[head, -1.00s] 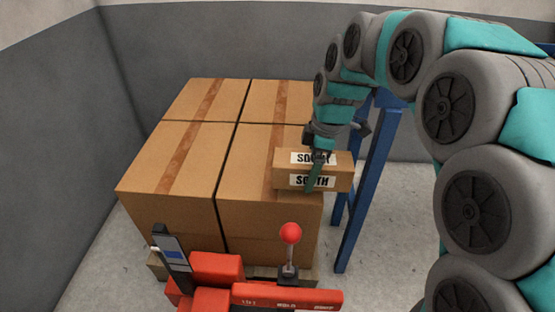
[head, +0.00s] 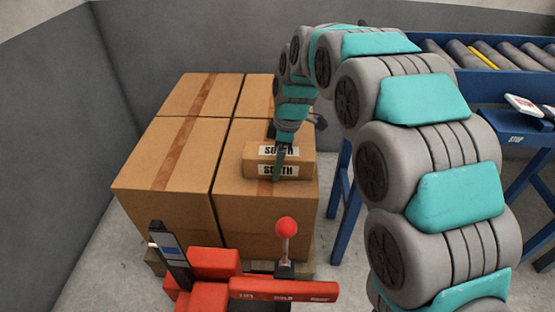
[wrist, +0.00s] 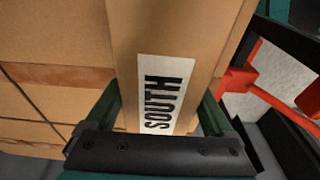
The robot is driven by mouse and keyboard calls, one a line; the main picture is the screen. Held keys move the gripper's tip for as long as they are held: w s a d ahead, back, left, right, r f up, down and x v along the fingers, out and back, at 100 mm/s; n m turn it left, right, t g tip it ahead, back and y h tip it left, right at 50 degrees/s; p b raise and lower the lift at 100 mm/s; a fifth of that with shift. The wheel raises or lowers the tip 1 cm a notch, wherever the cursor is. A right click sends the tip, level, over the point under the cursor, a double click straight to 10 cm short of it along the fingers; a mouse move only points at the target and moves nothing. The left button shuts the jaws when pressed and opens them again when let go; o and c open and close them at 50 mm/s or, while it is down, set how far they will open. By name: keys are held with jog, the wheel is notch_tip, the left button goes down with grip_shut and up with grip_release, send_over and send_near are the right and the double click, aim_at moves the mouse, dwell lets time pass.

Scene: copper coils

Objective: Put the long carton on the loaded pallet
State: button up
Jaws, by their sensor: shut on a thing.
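The long carton (head: 256,167) is a small brown box with white SOUTH labels on its top and front. My gripper (head: 279,165) is shut on it, with one finger across its front face. In the wrist view the carton (wrist: 190,40) lies between the two dark green fingers of my gripper (wrist: 160,118). The loaded pallet (head: 262,268) bears several large brown taped boxes (head: 165,160). The long carton is over the front right box (head: 265,215), near its right edge. I cannot tell whether it touches the box top.
A red pallet jack (head: 215,270) with a red-knobbed lever (head: 286,228) stands in front of the pallet. A blue-framed roller conveyor (head: 480,60) and a STOP panel (head: 520,125) are at the right. Grey walls (head: 45,130) close off the left and back.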

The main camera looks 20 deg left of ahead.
jog(key=shift+f, duration=0.1)
jog(key=o, duration=1.5)
jog(key=shift+r, duration=0.2)
jog(key=r, duration=0.3)
jog(key=d+r, duration=0.1)
jog(key=r, duration=0.6)
jog(key=shift+w+d+r, duration=0.3)
jog(key=shift+d+r, duration=0.2)
jog(key=shift+r, duration=0.4)
